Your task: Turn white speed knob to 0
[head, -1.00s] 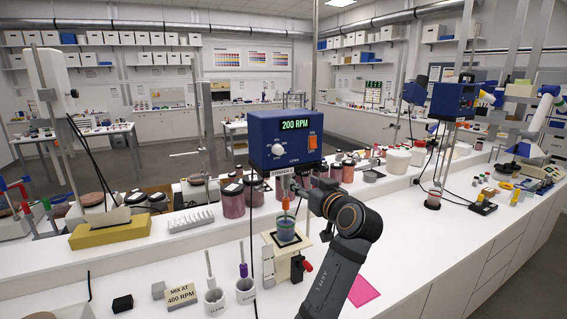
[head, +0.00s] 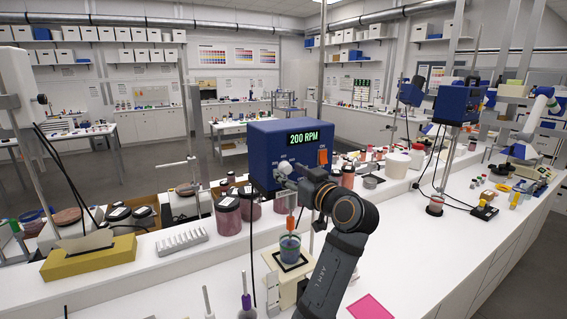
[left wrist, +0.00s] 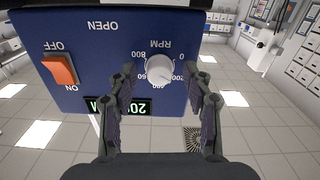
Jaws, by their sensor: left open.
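The white speed knob (head: 284,168) is on the front of a blue stirrer (head: 262,142) whose display (head: 303,138) reads 200 RPM. In the left wrist view the knob (left wrist: 160,68) appears upside down, with RPM numbers around it. My left gripper (left wrist: 160,78) is open, with one finger on each side of the knob; gaps show between knob and fingers. In the head view my left gripper (head: 290,180) partly covers the knob. The orange switch (left wrist: 60,69) stands beside it, marked ON and OFF. My right gripper is not in view.
A cup of blue liquid (head: 290,248) stands under the stirrer on a small stand. Dark-lidded jars (head: 228,213) stand left of and behind it. A pink sheet (head: 369,307) lies on the bench at lower right. Other stirrers (head: 458,103) stand farther right.

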